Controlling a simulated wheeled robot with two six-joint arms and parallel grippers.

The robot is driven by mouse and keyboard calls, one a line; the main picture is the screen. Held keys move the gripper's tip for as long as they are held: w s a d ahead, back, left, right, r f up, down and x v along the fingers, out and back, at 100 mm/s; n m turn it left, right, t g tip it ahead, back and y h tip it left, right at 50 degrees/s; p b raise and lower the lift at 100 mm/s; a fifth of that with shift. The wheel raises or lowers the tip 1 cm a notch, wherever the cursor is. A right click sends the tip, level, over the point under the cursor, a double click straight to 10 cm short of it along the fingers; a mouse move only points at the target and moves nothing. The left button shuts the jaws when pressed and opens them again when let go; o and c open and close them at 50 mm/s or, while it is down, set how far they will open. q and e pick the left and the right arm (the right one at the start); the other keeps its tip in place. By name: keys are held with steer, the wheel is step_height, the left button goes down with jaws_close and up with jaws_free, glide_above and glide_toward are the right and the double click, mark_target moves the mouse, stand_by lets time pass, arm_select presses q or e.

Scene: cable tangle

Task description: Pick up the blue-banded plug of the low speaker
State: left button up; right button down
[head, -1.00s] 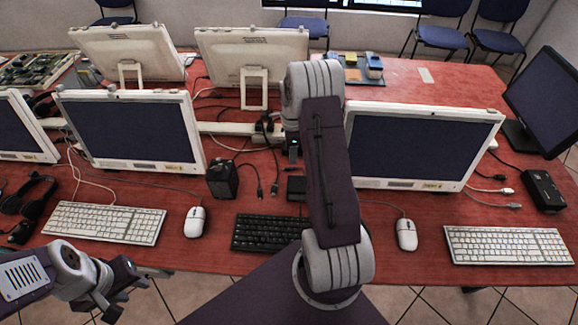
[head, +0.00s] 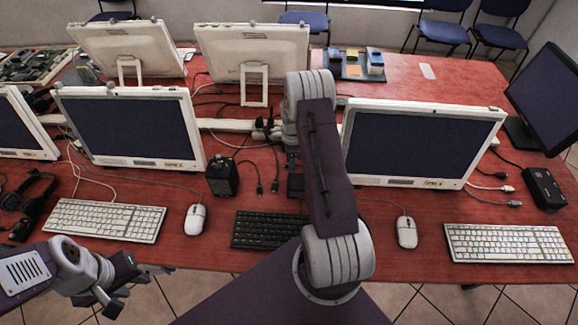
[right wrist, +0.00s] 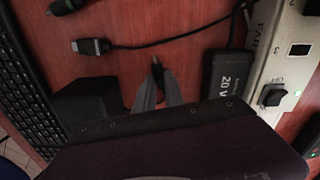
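A black cube speaker (head: 222,177) stands on the red table, left of my right arm. Two dark plugs on cables, one plug (head: 260,188) and another plug (head: 275,187), lie right of it. In the right wrist view a black plug (right wrist: 90,46) lies beyond my right gripper (right wrist: 158,78), and a plug with a green mark (right wrist: 66,5) is at the top edge. The right fingers point down close together, with a small dark piece (right wrist: 157,68) at their tips; whether they grip it is unclear. I cannot make out a blue band. My left gripper (head: 142,288) is open and empty at the front edge.
A black 20 V adapter (right wrist: 228,72) and a white power strip (right wrist: 283,65) lie right of my right fingers in the wrist view. A black box (right wrist: 85,103) is left of them. Monitors, keyboards and mice crowd the table.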

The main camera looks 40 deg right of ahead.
step_height(320, 180, up, 10)
steer(key=c, duration=2)
jaws_free()
steer(key=shift+c, duration=0.2)
jaws_close()
steer(key=s+a+f+m+b, duration=0.1)
steer(key=a+b, duration=0.3)
steer(key=a, duration=0.9)
steer(key=shift+s+f+m, duration=0.2)
steer(key=shift+s+m, duration=0.2)
steer(key=shift+s, duration=0.05)
